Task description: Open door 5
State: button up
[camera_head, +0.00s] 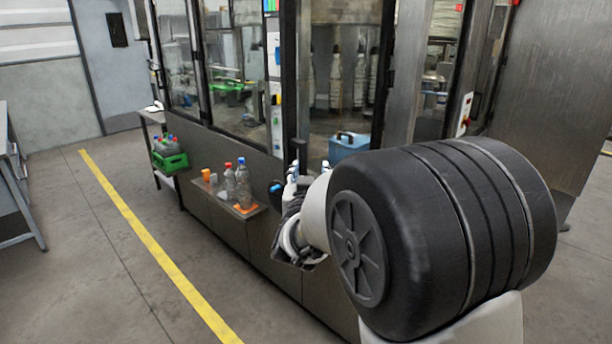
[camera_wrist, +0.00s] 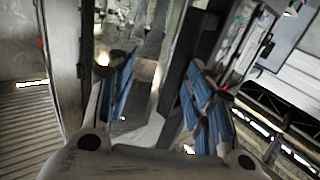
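The labelling machine has several tall glazed doors in dark frames along its front. No door number is readable, so I cannot tell which is door 5. My gripper (camera_head: 284,178) is in front of a dark upright door frame (camera_head: 290,70), low beside the glazed bay. In the wrist view my gripper (camera_wrist: 160,92) has its two blue-padded fingers apart, with a gap between them. A dark frame strip (camera_wrist: 176,85) runs behind the right finger. My arm hides the lower right of the machine.
A small shelf (camera_head: 222,207) with bottles and an orange item juts from the machine, left of my gripper. A green crate (camera_head: 170,162) stands farther left. A blue box (camera_head: 347,147) sits behind the glazed bay. The floor around the yellow line (camera_head: 140,232) is clear.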

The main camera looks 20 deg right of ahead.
jog(key=shift+s+d+r, duration=0.1)
jog(key=shift+d+r, duration=0.2)
jog(key=shift+d, duration=0.2)
jog(key=v, duration=1.1)
jog(key=shift+s+a+f, duration=0.1)
jog(key=shift+a+f, duration=0.15)
jog(key=shift+a, duration=0.2)
jog(key=shift+c, duration=0.3)
jog(key=shift+s+a, duration=0.2)
jog(key=shift+s, duration=0.15)
jog(key=s+a+f+n+g+y, duration=0.4)
jog(key=s+a+g+y, duration=0.1)
jog(key=s+a+y, duration=0.35)
jog(key=s+d+f+g, duration=0.1)
jog(key=s+g, duration=0.1)
jog(key=s, duration=0.5)
jog(key=s+d+f+g, duration=0.2)
jog(key=s, duration=0.4)
jog(key=s+d+f+g+h, duration=0.1)
jog(key=s+f+g, duration=0.1)
jog(key=s, duration=0.5)
jog(key=shift+s+d+f+n+g, duration=0.25)
jog(key=shift+s+n+g, duration=0.05)
jog(key=shift+s+g, duration=0.1)
